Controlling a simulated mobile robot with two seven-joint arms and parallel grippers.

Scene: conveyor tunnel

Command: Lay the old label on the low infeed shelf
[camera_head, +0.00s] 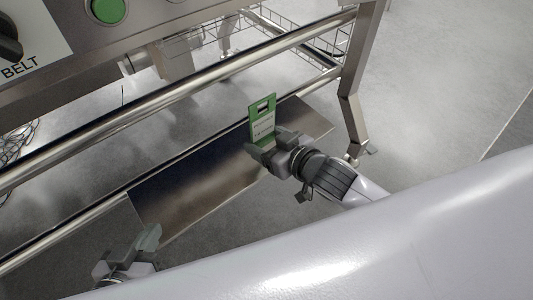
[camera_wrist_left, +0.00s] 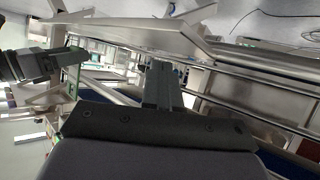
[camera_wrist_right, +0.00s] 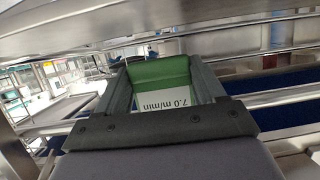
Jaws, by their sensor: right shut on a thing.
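The old label is a green tag (camera_head: 263,122) with a slot at its top and a white printed panel. In the right wrist view the label (camera_wrist_right: 160,80) reads "7.0 m/min". My right gripper (camera_head: 273,147) is shut on its lower end and holds it upright, over the right part of the low infeed shelf. The shelf (camera_head: 195,190) is a bare, shiny metal plate beside the lower rail. I cannot tell the gap between label and shelf. My left gripper (camera_head: 146,240) is near the shelf's front left corner; its fingers (camera_wrist_left: 162,85) are together and empty.
Steel rails (camera_head: 180,98) run above and behind the shelf. A table leg (camera_head: 352,120) stands to its right. The control panel with a green button (camera_head: 108,10) is at upper left. A wire basket (camera_head: 290,35) is behind. Cables (camera_head: 18,135) lie at far left.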

